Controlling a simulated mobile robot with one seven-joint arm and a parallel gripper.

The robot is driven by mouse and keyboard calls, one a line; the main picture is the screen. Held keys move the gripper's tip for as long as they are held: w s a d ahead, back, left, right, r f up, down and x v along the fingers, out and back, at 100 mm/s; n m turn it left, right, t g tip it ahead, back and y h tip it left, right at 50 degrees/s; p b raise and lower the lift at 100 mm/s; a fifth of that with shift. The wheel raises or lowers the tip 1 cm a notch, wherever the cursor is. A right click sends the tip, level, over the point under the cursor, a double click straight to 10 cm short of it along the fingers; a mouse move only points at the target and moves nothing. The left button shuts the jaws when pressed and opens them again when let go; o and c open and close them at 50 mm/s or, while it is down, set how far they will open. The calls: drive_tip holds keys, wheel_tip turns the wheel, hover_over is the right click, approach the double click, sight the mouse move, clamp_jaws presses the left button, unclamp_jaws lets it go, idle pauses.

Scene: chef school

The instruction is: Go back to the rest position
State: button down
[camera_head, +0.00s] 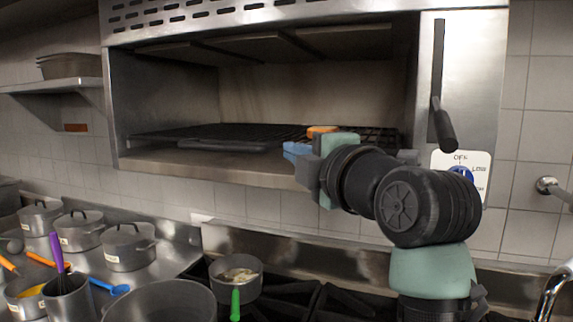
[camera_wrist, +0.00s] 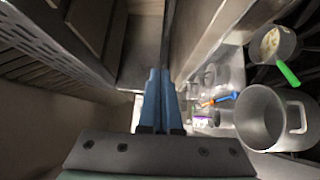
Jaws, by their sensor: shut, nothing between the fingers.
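My gripper (camera_head: 297,150) is at the right part of the open front of the wall oven, near its lower lip. Its blue fingers are together with nothing between them, and they also show in the wrist view (camera_wrist: 155,100). My arm reaches up to it from the lower right. The metal oven (camera_head: 190,160) is open at the front, with a dark rack (camera_head: 165,135) inside. A small orange thing (camera_head: 321,130) shows just behind my gripper; I cannot tell what it is.
A pan with a green handle (camera_head: 236,275) and a large pot (camera_head: 170,298) stand below on the stove. Several lidded pots (camera_head: 128,247) stand on the left counter. The oven's lever handle (camera_head: 443,125) is right of the opening. A tap (camera_head: 551,290) is at lower right.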

drive_tip(key=s+r+m+t+h, duration=0.2)
drive_tip(key=s+m+t, duration=0.1)
drive_tip(key=s+m, duration=0.4)
drive_tip(key=s+r+m+t+h, duration=0.2)
drive_tip(key=s+m+t+h, duration=0.1)
drive_tip(key=s+m, duration=0.3)
drive_tip(key=s+a+r+m+t+h, duration=0.1)
drive_tip(key=s+m+t, duration=0.4)
drive_tip(key=m, duration=0.5)
wheel_tip(320, 180, up, 2)
drive_tip(key=s+h, duration=0.1)
drive_tip(key=s, duration=0.1)
drive_tip(key=shift+s+h+b, duration=0.3)
drive_tip(key=shift+r, duration=0.1)
